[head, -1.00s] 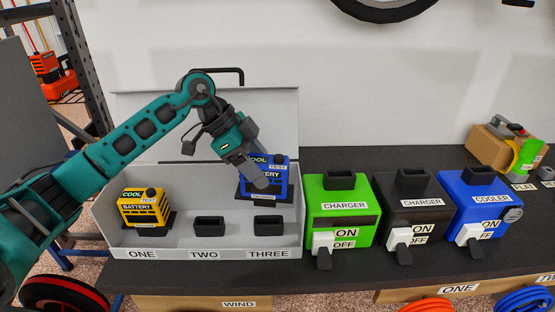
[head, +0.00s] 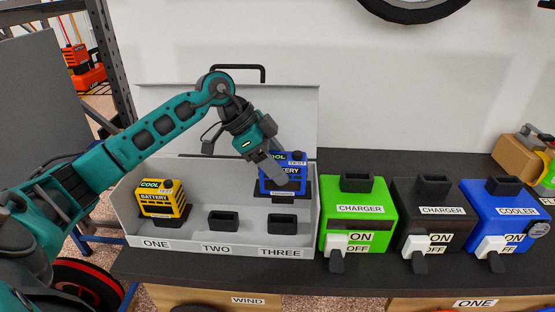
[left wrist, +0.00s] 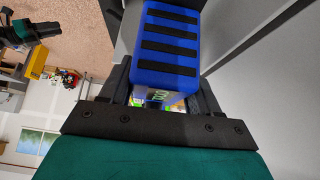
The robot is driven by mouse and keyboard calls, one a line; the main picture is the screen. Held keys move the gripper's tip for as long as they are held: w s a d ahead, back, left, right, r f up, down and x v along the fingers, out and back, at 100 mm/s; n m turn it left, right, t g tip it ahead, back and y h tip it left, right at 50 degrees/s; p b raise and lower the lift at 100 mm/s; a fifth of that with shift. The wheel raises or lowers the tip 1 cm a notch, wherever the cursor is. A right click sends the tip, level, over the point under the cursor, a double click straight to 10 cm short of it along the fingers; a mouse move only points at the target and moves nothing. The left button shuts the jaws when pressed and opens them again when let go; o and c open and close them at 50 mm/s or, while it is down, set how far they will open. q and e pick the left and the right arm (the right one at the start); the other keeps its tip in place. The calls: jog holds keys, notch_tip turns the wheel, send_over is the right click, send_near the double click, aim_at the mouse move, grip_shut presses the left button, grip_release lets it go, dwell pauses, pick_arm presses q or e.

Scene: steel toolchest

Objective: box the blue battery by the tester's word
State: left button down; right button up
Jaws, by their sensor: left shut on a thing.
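In the left wrist view the battery (left wrist: 168,45) lies between the two fingers, a black-striped face showing. A yellow battery (head: 160,200) sits at place ONE. The holder at TWO (head: 223,220) is empty. No tester reading is legible.
The case lid (head: 290,110) is open at the back. A cardboard box (head: 515,158) lies far right.

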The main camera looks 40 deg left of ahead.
pick_arm(q)
jog(key=b, duration=0.2)
send_over(278, 202)
jog(key=shift+w+a+f, duration=0.15)
jog(key=shift+w+f, duration=0.05)
jog(key=shift+f, duration=0.9)
jog(key=shift+w+a+f, duration=0.1)
jog(key=shift+w+f, duration=0.05)
jog(key=shift+f, duration=0.9)
jog(key=shift+r+p, duration=0.1)
jog(key=shift+p, duration=0.35)
jog(key=shift+p, duration=0.4)
jog(key=shift+p, duration=0.3)
jog(key=shift+p, duration=0.35)
jog(key=shift+f+b, duration=0.75)
jog(key=shift+f, duration=1.6)
